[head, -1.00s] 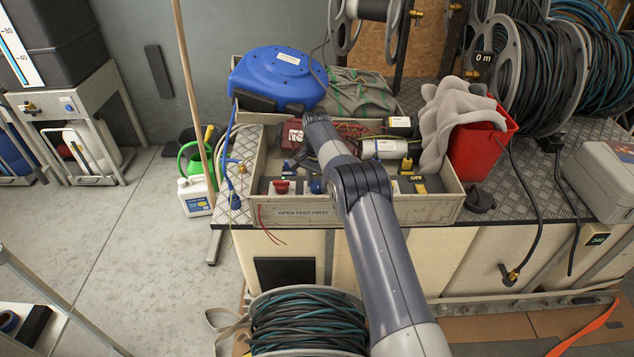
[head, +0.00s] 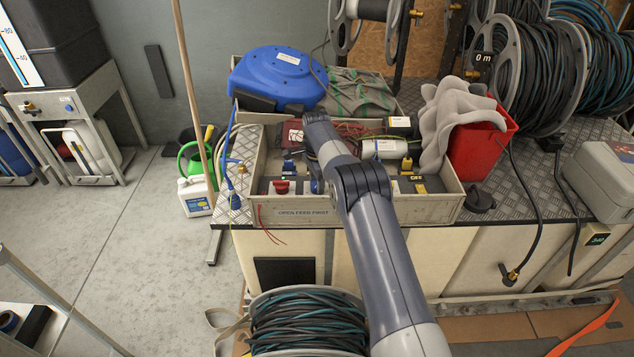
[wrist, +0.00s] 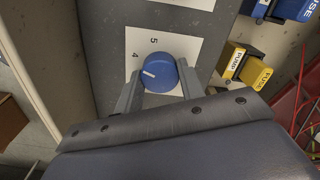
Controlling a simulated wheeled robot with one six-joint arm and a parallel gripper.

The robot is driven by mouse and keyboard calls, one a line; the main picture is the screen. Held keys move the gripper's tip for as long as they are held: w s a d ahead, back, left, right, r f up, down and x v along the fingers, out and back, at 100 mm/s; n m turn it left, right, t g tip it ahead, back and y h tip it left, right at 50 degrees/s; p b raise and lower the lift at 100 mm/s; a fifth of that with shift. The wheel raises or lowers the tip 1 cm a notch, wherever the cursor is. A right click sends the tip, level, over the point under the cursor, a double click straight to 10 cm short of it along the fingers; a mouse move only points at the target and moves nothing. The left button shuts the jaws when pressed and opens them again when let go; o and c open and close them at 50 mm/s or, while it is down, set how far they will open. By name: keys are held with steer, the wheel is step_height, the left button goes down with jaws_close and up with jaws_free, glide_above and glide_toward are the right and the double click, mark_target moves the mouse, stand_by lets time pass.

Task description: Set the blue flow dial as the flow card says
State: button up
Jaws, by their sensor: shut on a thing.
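The blue flow dial (wrist: 159,72) is a round knob on a white number plate (wrist: 185,48) in the wrist view. My gripper (wrist: 158,92) is shut on it, with one finger on each side. The dial's white pointer line points left in that view, a little below the printed 4; a 5 stands further up. Other numbers are hidden by the fingers. In the head view the dial (head: 316,186) shows beside my forearm, at the front of the grey tray (head: 355,212). I cannot make out a flow card.
A red knob (head: 281,187) sits left of the dial, above the label "OPEN FEED FIRST". Yellow and blue fuse plugs (wrist: 254,73) stand close on the right in the wrist view. The tray wall (wrist: 40,62) is close on the left.

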steer(key=shift+r, duration=0.1)
steer(key=o, duration=1)
step_height(320, 180, up, 11)
steer(key=shift+f, duration=0.2)
step_height(320, 180, down, 11)
steer(key=shift+r, duration=0.1)
stand_by(0.5)
stand_by(0.5)
